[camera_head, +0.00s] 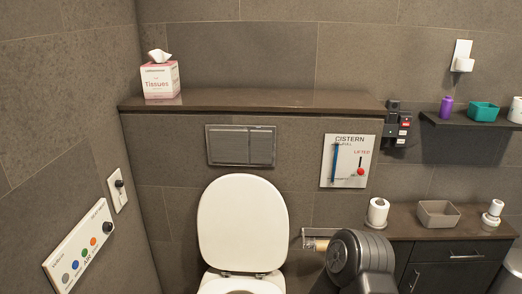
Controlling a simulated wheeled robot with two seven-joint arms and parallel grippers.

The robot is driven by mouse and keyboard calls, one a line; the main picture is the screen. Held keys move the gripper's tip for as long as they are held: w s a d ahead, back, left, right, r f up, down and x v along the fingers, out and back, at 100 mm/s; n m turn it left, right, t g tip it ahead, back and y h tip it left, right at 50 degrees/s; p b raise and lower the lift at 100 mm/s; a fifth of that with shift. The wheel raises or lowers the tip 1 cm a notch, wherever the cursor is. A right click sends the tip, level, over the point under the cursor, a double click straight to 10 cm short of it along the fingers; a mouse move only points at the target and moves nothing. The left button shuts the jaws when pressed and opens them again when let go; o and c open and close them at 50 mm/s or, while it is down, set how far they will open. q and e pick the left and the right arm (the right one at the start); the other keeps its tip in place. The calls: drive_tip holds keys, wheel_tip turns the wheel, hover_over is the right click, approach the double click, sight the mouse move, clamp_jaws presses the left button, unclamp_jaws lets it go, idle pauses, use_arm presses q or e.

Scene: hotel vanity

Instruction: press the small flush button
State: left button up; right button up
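The flush plate (213,131) is a dark grey rectangle on the tiled wall above the toilet. It has a wider left button (229,146) and a narrower right one, the small flush button (262,146). Both look flush with the plate and nothing covers them. Below it, the white toilet lid (241,220) stands raised against the wall. Neither gripper shows; only a dark link of my own arm is at the bottom right, below and to the right of the plate.
A ledge (300,99) above the plate holds a tissue box (161,81). A cistern panel (346,161) is to its right. A paper holder (316,232) is beside the lid. A cabinet (455,252) stands right. Space before the plate is clear.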

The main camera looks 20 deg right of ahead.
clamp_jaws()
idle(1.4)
